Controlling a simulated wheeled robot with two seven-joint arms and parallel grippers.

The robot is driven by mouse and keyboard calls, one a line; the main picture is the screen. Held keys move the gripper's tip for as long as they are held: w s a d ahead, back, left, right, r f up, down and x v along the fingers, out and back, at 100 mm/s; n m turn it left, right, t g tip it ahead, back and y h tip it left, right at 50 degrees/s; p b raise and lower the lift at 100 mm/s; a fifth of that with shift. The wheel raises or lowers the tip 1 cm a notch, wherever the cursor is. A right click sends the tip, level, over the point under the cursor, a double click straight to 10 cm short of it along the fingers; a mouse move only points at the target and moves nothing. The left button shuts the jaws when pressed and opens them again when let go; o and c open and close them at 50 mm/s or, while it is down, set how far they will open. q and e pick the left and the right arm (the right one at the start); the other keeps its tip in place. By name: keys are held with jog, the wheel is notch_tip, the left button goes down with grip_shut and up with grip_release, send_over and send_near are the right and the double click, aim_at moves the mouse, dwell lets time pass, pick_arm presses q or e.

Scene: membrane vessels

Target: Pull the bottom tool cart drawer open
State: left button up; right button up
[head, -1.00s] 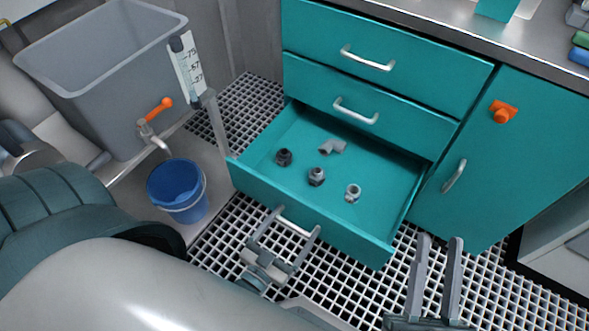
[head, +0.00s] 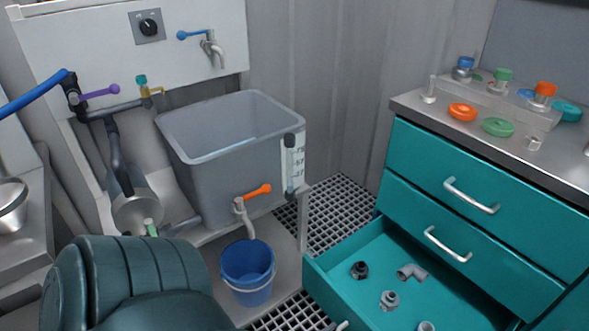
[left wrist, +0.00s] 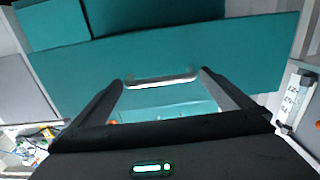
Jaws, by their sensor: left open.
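The bottom drawer (head: 322,287) of the teal tool cart stands pulled out in the head view, cut off by the lower edge. Dark and grey pipe fittings lie inside it. In the left wrist view the drawer's teal front (left wrist: 240,50) fills much of the picture, with its pale bar handle (left wrist: 160,80). My left gripper (left wrist: 162,76) is open, its fingers on either side of the handle and apart from each other. I cannot tell whether they touch it. My right gripper is not in view.
Two upper drawers (head: 470,190) are shut. A blue bucket (head: 247,275) stands left of the open drawer, under the grey tank (head: 235,150) with an orange-handled tap (head: 257,190). Caps and small vessels stand on the cart top (head: 415,103).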

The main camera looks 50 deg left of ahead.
pick_arm(q)
jog(key=s+p, duration=0.1)
jog(key=s, duration=1.4)
jog(key=shift+a, duration=0.25)
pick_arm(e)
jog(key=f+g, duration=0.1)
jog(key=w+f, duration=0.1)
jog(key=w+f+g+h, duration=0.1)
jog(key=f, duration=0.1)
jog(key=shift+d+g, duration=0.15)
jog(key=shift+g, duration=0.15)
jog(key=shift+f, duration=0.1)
